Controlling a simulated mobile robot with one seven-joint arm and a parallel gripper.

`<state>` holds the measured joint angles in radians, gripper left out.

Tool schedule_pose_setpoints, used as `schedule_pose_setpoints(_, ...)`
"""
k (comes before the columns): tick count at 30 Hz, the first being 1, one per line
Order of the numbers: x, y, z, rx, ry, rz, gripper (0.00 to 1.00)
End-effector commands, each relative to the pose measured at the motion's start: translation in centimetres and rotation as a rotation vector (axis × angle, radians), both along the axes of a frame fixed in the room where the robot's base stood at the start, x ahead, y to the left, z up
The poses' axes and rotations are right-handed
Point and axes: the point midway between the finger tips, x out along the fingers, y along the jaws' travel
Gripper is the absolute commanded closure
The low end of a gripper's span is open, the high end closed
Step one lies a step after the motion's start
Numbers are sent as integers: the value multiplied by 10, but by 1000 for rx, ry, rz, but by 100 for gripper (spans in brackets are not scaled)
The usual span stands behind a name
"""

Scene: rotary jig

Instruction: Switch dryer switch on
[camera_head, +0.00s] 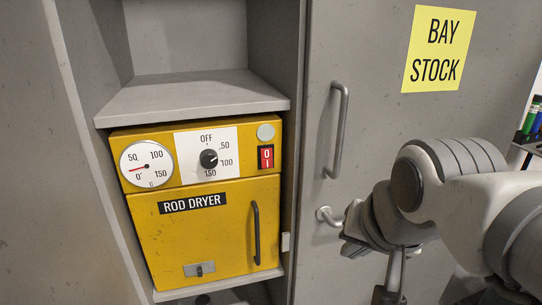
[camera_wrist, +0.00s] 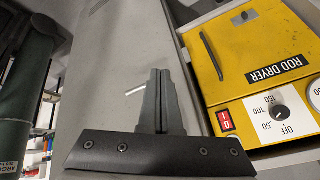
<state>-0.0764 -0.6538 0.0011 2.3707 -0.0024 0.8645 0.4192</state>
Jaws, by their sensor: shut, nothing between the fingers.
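The yellow rod dryer (camera_head: 205,235) sits in a cabinet niche in the head view, and upside down at the right of the wrist view (camera_wrist: 262,50). Its red switch (camera_head: 266,157), marked O above and I below, is at the panel's upper right; it also shows in the wrist view (camera_wrist: 227,121). I cannot tell which side is pressed. My gripper (camera_wrist: 160,72) is shut and empty, its fingers against the grey cabinet door in the picture, apart from the switch.
The dryer has a gauge (camera_head: 146,164), a black dial (camera_head: 208,158) and a dark door handle (camera_head: 256,232). A shelf (camera_head: 190,97) juts out above.

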Motion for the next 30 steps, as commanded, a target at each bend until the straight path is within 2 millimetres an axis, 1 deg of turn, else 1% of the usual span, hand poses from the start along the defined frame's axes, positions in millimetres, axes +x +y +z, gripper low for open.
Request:
schedule_pose_setpoints(1,11,7,12,53,-10,-60,100)
schedule_pose_setpoints(9,64,47,66,380,-52,-408,100)
schedule_pose_setpoints(15,92,75,94,590,-51,-607,100)
schedule_pose_setpoints(18,100,84,103,658,-45,-669,100)
schedule_pose_setpoints(21,104,89,108,698,-41,-706,100)
schedule_pose_setpoints(30,106,91,109,715,-39,-722,100)
